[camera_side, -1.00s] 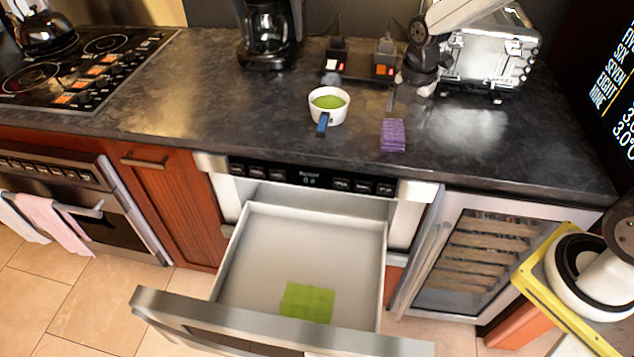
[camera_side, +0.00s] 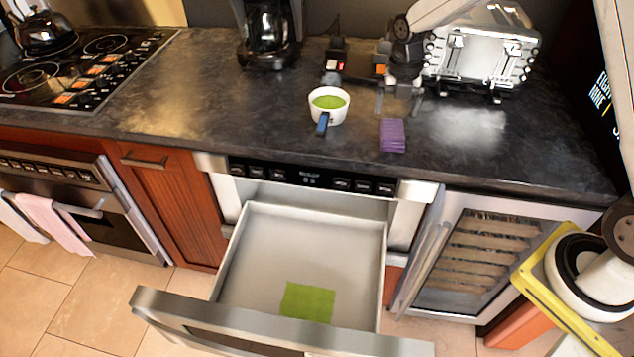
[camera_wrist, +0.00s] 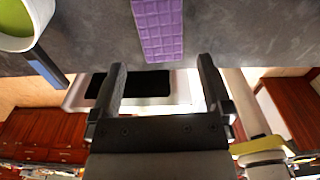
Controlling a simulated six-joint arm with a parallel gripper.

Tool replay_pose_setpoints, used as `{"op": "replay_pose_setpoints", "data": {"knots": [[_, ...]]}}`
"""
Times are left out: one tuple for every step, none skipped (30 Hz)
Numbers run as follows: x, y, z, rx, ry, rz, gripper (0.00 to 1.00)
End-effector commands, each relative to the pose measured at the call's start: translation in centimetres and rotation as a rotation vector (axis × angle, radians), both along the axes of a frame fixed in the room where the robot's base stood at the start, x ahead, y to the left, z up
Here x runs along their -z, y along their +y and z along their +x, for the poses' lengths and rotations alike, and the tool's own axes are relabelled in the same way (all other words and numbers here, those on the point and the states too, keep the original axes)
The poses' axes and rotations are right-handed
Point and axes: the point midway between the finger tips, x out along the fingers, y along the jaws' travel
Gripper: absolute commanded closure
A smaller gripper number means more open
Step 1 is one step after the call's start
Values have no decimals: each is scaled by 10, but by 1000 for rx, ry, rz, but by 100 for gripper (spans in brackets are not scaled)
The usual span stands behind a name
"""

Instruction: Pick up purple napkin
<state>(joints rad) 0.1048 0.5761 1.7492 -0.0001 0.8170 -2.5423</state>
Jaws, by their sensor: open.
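The purple napkin (camera_side: 392,135) lies on the dark countertop, right of the white cup. It also shows at the top middle of the wrist view (camera_wrist: 159,28), beyond my fingertips. My gripper (camera_side: 397,106) is open and empty, just behind the napkin on its toaster side. In the wrist view my gripper (camera_wrist: 163,70) has its two fingers spread apart, with the napkin lined up between them but not inside them.
A white cup (camera_side: 341,115) with green contents and a blue handle stands left of the napkin. A toaster (camera_side: 480,60) and a coffee maker (camera_side: 268,35) stand behind. The open drawer (camera_side: 240,262) below holds a green napkin (camera_side: 307,302). Counter right of the napkin is clear.

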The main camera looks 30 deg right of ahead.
Motion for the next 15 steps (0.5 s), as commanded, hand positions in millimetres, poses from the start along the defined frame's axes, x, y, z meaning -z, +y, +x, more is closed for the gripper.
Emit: {"op": "replay_pose_setpoints", "data": {"knots": [[5, 0, 0, 0, 1, 0, 0], [8, 0, 0, 1, 2, 1, 0], [11, 0, -1, 1, 2, 1, 0], [12, 0, -1, 1, 2, 1, 0], [14, 0, 0, 1, 1, 0, 0], [15, 0, 0, 1, 0, 0, 0], [15, 0, 0, 1, 0, 0, 0], [15, 0, 0, 1, -1, 0, 0], [15, 0, 0, 1, -1, 0, 0], [15, 0, 0, 1, -1, 0, 0], [15, 0, 0, 1, -1, -1, 0], [16, 0, 0, 1, 0, 0, 0], [18, 0, 0, 1, 0, 0, 0], [19, 0, 0, 1, 0, 0, 0], [22, 0, 0, 1, 1, 0, 0]]}}
